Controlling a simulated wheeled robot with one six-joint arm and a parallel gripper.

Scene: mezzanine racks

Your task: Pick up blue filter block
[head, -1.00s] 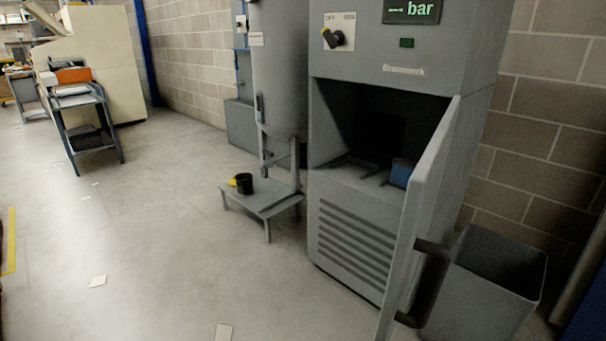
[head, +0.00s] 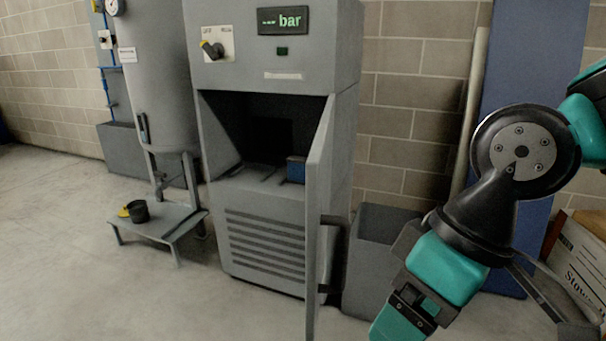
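A blue block (head: 296,171), which looks like the filter block, sits inside the dark open bay of the grey cabinet (head: 265,215), at the bay's right side near the door hinge. Part of it is hidden by the open door (head: 319,200). My arm comes in from the right edge, in front of the wall and bin. Its lower end, with teal and black parts, reaches the bottom edge, well right of the cabinet and apart from the block. I cannot make out fingertips there, nor whether anything is held.
The door stands swung out towards me, its dark handle (head: 332,255) on the right face. A grey bin (head: 375,265) stands right of it. A printed box (head: 578,262) is far right. The left floor is clear.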

